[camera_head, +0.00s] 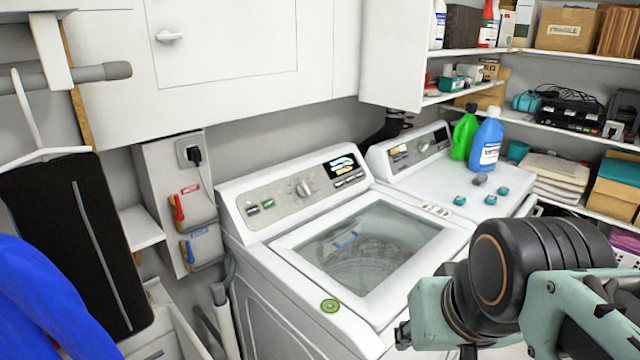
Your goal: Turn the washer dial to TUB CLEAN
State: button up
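The washer (285,285) is a white top-loader in the middle of the head view, with a closed glass lid (360,248). Its dial (304,188) is a round silver knob on the sloped grey control panel (275,205) at the back. The panel's printed words are too small to read, so I cannot tell where the dial points. My arm shows at the lower right, well apart from the dial. My gripper's fingers are not visible.
A second white machine (465,180) stands to the right, with green (464,133) and blue (487,140) bottles on top. A white cabinet (225,45) hangs above the washer panel. Hanging clothes (75,230) are at the left. Stocked shelves (590,135) line the right.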

aim_at(303, 189)
jog(key=l, duration=1.55)
jog(key=i+l, duration=0.25)
jog(key=i+l+u, duration=0.1)
jog(key=i+l, duration=0.2)
jog(key=l, duration=0.15)
jog(key=i+l, duration=0.25)
jog(key=i, duration=0.2)
jog(key=i+l, duration=0.25)
jog(key=i, duration=0.2)
jog(key=j, duration=0.6)
jog(key=k+u, duration=0.05)
